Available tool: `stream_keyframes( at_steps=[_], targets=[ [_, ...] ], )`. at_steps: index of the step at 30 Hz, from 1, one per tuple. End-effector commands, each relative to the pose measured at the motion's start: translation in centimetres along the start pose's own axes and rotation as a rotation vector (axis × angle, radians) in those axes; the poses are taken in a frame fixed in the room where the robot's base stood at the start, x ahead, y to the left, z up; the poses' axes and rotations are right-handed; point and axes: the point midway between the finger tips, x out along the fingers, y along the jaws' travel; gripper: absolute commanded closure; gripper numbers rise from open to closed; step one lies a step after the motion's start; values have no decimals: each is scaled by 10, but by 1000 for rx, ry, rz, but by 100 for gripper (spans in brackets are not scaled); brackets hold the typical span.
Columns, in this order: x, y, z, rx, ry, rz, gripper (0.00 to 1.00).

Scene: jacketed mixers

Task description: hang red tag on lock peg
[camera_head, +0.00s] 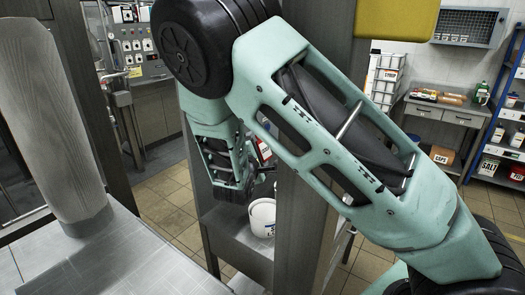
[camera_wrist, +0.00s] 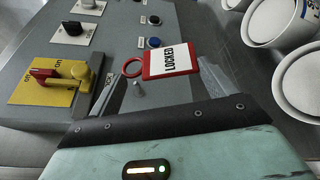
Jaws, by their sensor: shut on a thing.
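The red tag (camera_wrist: 172,62) has a white face reading LOCKED and a red ring (camera_wrist: 133,67) at its left end. In the wrist view my gripper (camera_wrist: 160,82) is shut on the tag and holds it over the grey panel. A small pale peg-like piece (camera_wrist: 138,89) shows just below the ring; I cannot tell whether it is the lock peg, and the ring looks apart from it. A yellow plate (camera_wrist: 30,95) with a red switch handle (camera_wrist: 43,76) and a yellow knob lies to the left. In the head view my arm and a column largely hide the gripper.
The grey panel (camera_wrist: 120,35) carries several knobs and buttons near the tag. White tubs (camera_wrist: 275,22) stand close on the right. In the head view, a grey column (camera_head: 310,215) stands beside my arm, and a white bucket (camera_head: 262,217) sits on a low shelf.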

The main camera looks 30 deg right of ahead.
Motion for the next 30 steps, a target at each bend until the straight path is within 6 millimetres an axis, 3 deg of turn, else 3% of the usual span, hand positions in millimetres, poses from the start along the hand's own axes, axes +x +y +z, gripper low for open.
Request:
stream_keyframes(
  at_steps=[20, 30],
  targets=[
    [15, 13, -34, 0, 1, 0, 49],
    [20, 7, -48, 1, 0, 0, 49]
  ],
)
